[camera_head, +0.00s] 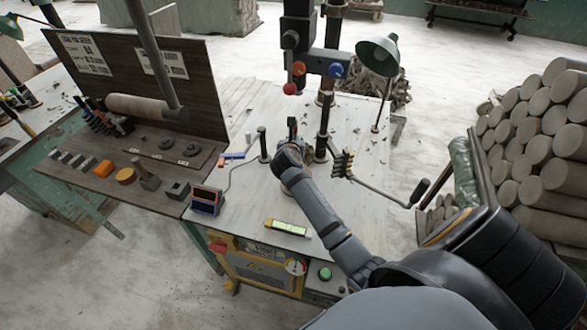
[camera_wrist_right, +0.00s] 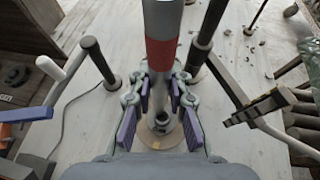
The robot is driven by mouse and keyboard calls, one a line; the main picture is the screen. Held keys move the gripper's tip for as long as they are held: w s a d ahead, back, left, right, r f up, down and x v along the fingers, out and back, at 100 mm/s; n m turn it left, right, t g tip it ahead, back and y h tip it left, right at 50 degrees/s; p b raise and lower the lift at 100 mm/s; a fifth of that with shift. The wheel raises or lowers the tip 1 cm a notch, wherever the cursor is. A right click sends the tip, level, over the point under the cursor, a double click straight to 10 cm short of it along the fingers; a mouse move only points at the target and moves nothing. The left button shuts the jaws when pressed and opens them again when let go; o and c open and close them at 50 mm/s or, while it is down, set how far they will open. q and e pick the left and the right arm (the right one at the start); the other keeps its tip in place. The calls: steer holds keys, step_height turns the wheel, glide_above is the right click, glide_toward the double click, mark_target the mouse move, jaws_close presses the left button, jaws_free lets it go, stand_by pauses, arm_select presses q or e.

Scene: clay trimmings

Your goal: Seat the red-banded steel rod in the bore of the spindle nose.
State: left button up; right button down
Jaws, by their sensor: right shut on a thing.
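The steel rod (camera_wrist_right: 162,20) with its red band (camera_wrist_right: 161,53) stands at the middle of the right wrist view, its upper end cut off by the top edge. My right gripper (camera_wrist_right: 160,88) is shut on the rod below the red band, with purple-padded fingers on either side. In the head view my right gripper (camera_head: 291,155) is over the pale table, beside the dark post of the machine. The machine head (camera_head: 312,62) is above and beyond it. I cannot make out the spindle nose's bore. My left gripper is not in view.
A crank handle (camera_head: 405,204) sticks out right of my right arm. A green lamp (camera_head: 379,55) stands behind it. A small orange-fronted box (camera_head: 206,200) and a yellow device with a green display (camera_head: 288,227) lie near the table's front. Clay logs (camera_head: 540,150) are stacked at right.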

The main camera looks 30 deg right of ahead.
step_height(320, 180, down, 4)
steer(key=shift+d+r, duration=0.1)
steer(key=shift+d, duration=0.05)
steer(key=f, duration=0.4)
steer(key=shift+s+d+f, duration=0.1)
steer(key=shift+s+f, duration=0.05)
steer(key=shift+s, duration=0.25)
steer(key=shift+s+f, duration=0.3)
steer(key=shift+f, duration=0.2)
steer(key=c, duration=1.6)
jaws_free()
steer(key=shift+w+f, duration=0.15)
steer(key=shift+o, duration=1.2)
steer(key=shift+w+f, duration=0.15)
steer(key=shift+w, duration=0.15)
steer(key=shift+o, duration=0.4)
steer(key=shift+w+d, duration=0.15)
steer(key=shift+w, duration=0.05)
steer(key=shift+r, duration=0.2)
steer(key=shift+s+a+r, duration=0.3)
steer(key=shift+s+a, duration=0.05)
steer(key=shift+s, duration=0.1)
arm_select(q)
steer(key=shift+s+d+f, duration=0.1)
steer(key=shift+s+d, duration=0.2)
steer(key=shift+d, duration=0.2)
arm_select(e)
steer(key=v, duration=1.1)
